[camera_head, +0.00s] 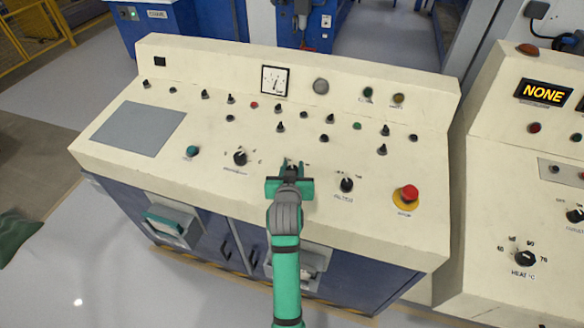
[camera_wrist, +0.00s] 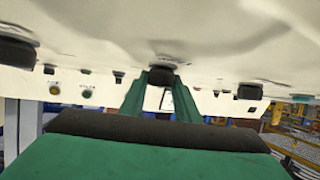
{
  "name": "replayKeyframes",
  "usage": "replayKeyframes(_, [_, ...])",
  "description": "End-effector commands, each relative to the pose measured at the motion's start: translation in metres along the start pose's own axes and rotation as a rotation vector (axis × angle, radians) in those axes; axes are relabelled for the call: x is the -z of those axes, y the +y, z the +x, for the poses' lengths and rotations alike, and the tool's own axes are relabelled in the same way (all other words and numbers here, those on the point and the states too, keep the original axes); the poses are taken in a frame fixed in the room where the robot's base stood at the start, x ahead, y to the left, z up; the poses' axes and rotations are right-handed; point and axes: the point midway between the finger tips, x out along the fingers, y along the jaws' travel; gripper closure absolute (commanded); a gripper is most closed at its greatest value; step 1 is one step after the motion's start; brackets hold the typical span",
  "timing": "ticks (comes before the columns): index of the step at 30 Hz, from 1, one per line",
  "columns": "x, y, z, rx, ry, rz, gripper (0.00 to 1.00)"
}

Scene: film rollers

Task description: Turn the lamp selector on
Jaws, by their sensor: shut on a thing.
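My gripper (camera_head: 290,184) is over the front middle of the cream control panel. Its green fingers (camera_wrist: 160,100) are shut on a dark selector knob (camera_wrist: 161,75), one finger on each side. In the head view my gripper covers most of this knob and its label, so I cannot read the name or its setting. Similar black rotary knobs stand to the left (camera_head: 240,158) and right (camera_head: 346,185) of it. No readable label marks any of them as the lamp selector.
A red mushroom button (camera_head: 408,193) on a yellow ring is at the panel's right. A teal button (camera_head: 193,151) and a grey plate (camera_head: 138,129) are at the left. Small switches and a dial gauge (camera_head: 275,80) lie behind. A second console with a NONE display (camera_head: 543,93) stands right.

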Motion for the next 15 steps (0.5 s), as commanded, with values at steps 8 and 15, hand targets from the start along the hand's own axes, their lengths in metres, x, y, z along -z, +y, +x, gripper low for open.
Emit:
replayKeyframes(8, [-0.0007,-0.0029,-0.0007,-0.152,-0.002,0.079,0.94])
replayKeyframes(15, [0.0004,-0.0021,-0.0004,-0.35,-0.001,0.184,0.93])
